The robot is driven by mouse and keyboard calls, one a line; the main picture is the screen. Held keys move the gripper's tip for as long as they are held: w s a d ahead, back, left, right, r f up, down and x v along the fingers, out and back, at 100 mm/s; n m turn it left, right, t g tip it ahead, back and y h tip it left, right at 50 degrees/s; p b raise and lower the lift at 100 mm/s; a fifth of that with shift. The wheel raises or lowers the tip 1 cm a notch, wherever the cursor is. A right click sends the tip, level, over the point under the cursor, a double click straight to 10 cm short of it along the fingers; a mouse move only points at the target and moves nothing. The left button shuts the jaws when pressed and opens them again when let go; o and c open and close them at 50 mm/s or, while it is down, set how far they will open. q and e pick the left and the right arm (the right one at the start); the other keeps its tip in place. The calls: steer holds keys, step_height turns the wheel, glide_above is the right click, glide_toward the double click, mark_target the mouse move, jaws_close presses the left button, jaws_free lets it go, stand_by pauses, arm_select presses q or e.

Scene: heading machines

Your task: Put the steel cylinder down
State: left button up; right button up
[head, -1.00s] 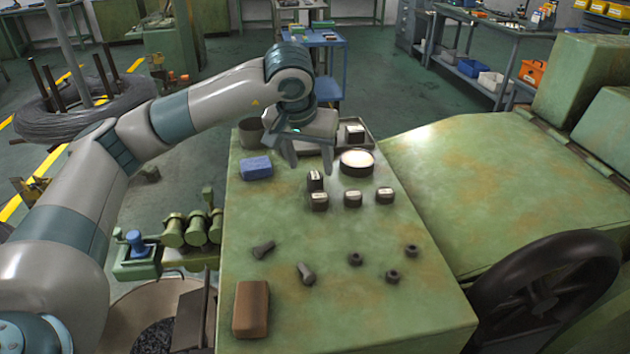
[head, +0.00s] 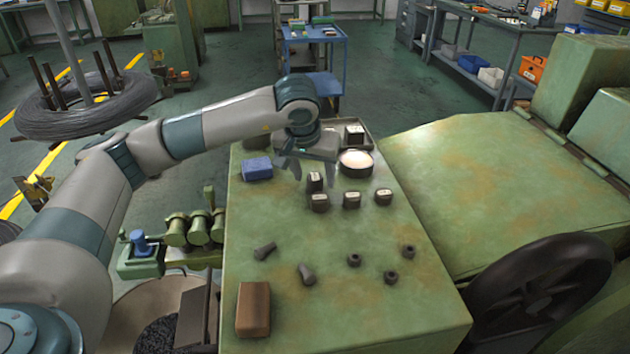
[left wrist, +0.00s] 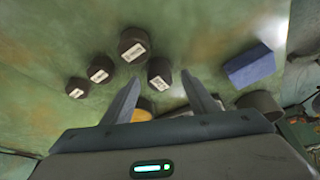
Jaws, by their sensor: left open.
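Several dark, short cylinders with pale labelled tops stand on the green machine top (head: 340,320). Three form a row: left (head: 320,203), middle (head: 352,200) and right (head: 383,197). A fourth cylinder (head: 315,182) stands just behind the left one; I cannot tell which is the steel cylinder. My left gripper (head: 315,170) is open above the far part of the top, by the fourth cylinder. In the left wrist view that cylinder (left wrist: 160,72) shows between the spread fingertips (left wrist: 162,74), with nothing gripped. My right gripper is not in view.
A blue block (head: 257,168) lies left of the gripper. A round dish with pale contents (head: 356,162) and a tray holding a labelled block (head: 355,135) are behind. Bolts (head: 265,250), nuts (head: 354,260) and a brown block (head: 253,308) lie nearer. A handwheel (head: 540,295) stands right.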

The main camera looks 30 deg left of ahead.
mark_target(317, 173)
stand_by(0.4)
arm_select(q)
jaws_close()
steer(key=shift+r, duration=0.15)
steer(key=shift+r, duration=0.3)
step_height(317, 173, up, 3)
steer(key=shift+w+f+b, duration=0.1)
steer(key=shift+b, duration=0.8)
steer(key=w+d+r+b, duration=0.3)
steer(key=w+d+r, duration=0.4)
steer(key=w+d, duration=0.1)
steer(key=shift+d+r, duration=0.2)
steer(key=shift+d, duration=0.1)
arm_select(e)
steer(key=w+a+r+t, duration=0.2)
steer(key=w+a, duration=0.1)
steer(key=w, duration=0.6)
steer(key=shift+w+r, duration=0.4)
